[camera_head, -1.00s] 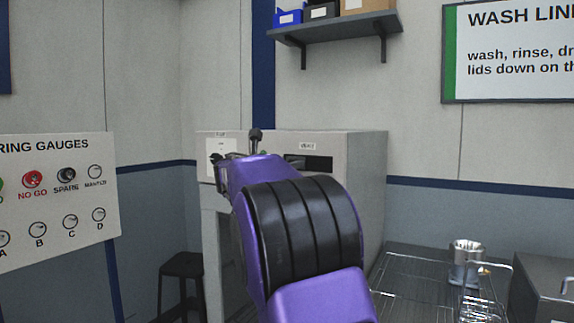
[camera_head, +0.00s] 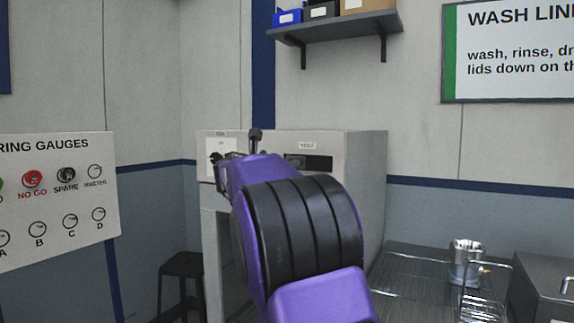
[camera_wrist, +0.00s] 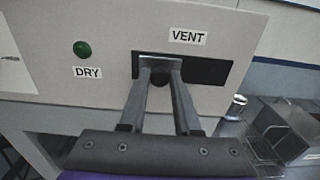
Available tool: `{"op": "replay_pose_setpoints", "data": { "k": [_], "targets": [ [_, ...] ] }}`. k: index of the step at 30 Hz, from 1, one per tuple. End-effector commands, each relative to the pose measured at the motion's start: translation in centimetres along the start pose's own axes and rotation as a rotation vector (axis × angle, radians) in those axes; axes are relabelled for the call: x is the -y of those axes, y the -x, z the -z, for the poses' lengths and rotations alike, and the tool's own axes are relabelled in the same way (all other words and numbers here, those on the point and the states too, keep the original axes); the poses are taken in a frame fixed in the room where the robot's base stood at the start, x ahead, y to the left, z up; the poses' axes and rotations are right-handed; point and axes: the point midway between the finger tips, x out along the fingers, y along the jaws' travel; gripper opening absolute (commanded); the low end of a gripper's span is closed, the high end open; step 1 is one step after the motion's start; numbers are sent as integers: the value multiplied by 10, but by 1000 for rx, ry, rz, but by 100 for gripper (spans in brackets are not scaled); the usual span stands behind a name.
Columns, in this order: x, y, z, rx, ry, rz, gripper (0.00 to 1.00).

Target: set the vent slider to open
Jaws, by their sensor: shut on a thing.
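The vent slot (camera_wrist: 208,71) is a dark horizontal opening in the pale front panel of a cabinet, below a VENT label (camera_wrist: 188,37). My gripper (camera_wrist: 160,63) reaches into the left end of this slot in the wrist view. Its fingers are close together, shut on the vent slider (camera_wrist: 158,79), a dark piece mostly hidden between them. The slot to the right of the fingers is empty and dark. In the head view the VENT label (camera_head: 307,146) and part of the slot (camera_head: 309,162) show, while my arm covers the gripper's contact.
The cabinet (camera_head: 362,185) stands against the wall. A shelf (camera_head: 335,27) hangs above.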

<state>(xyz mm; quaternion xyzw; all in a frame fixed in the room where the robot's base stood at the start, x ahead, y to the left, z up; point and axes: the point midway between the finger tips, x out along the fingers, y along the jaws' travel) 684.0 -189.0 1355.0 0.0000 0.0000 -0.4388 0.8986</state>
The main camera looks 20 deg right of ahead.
Motion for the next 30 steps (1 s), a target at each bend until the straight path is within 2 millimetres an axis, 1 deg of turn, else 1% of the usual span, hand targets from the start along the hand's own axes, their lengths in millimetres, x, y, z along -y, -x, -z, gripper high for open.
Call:
{"op": "replay_pose_setpoints", "data": {
  "k": [22, 23, 26, 30],
  "targets": [
    [1, 0, 0, 0, 0, 0, 0],
    [3, 0, 1, 0, 0, 0, 0],
    [17, 0, 2, 1, -1, 1, 0],
    [46, 0, 3, 0, -2, 2, 0]
  ]
}}
